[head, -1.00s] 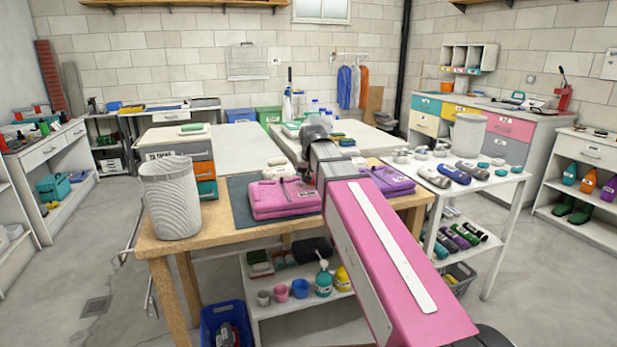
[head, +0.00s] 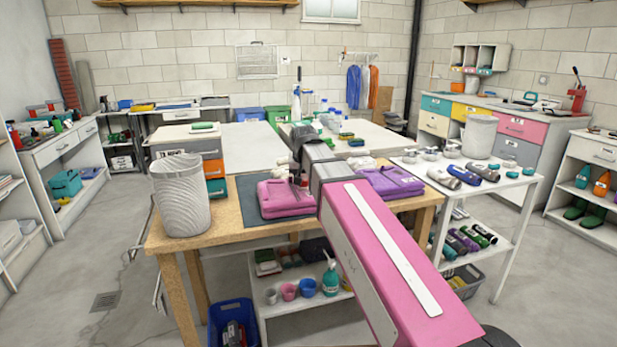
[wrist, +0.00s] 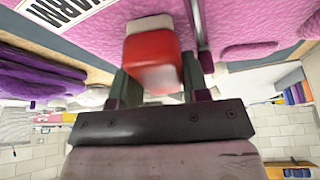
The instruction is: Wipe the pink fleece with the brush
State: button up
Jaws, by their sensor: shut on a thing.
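The pink fleece (head: 280,201) lies folded on a dark mat (head: 248,190) on the wooden workbench. It fills the top of the wrist view (wrist: 240,12). My gripper (head: 299,182) is over the right part of the fleece, partly hidden by my arm. In the wrist view my gripper (wrist: 157,82) is shut on the brush (wrist: 152,55), a red block with pale parts. The brush is at or very close to the fleece; I cannot tell whether it touches.
A purple folded fleece (head: 392,181) lies to the right on the bench. A pale ribbed bin (head: 181,197) stands at its left end. A white cart (head: 500,180) with bottles and rolls stands right. Shelves with cups (head: 289,291) are below the bench.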

jog(key=shift+s+a, duration=0.1)
jog(key=shift+a, duration=0.3)
jog(key=shift+r, duration=2.95)
jog(key=shift+r, duration=1.55)
jog(key=shift+f, duration=0.1)
jog(key=shift+s+a+f, duration=0.1)
jog(key=shift+f, duration=1.6)
jog(key=shift+a+f, duration=0.1)
jog(key=shift+f, duration=1.6)
jog(key=shift+f, duration=0.35)
